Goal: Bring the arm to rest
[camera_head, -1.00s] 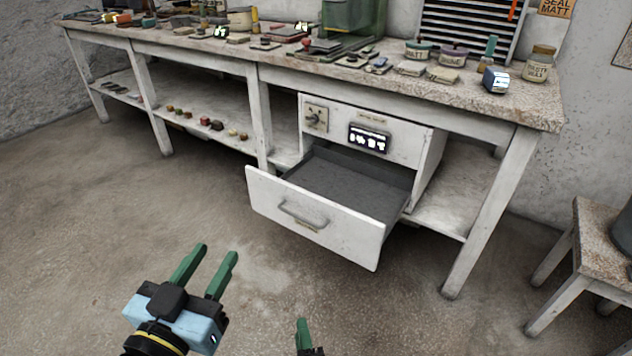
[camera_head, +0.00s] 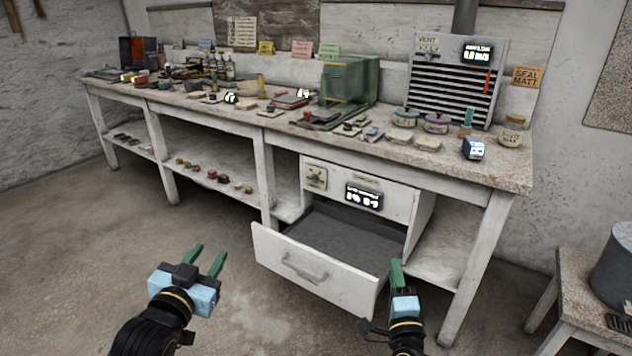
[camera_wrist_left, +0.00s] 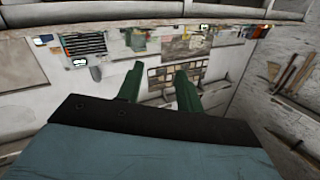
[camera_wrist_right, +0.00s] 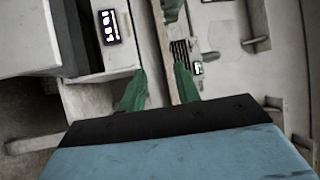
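My left gripper (camera_head: 205,261) is in the lower left of the head view, over bare floor, with its two green fingers apart. The left wrist view shows the fingers (camera_wrist_left: 160,88) open with nothing between them. My right gripper (camera_head: 397,272) is in front of the drawer's right end in the head view; its fingers overlap there. The right wrist view shows its fingers (camera_wrist_right: 160,86) apart and empty. Whether it touches the drawer front (camera_head: 308,278) I cannot tell.
The drawer under the white bench (camera_head: 420,165) is pulled out, and its grey floor (camera_head: 345,234) looks empty. Jars, trays and a green booth (camera_head: 346,83) crowd the bench top. A stool (camera_head: 575,285) stands at the right. Floor at the left is clear.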

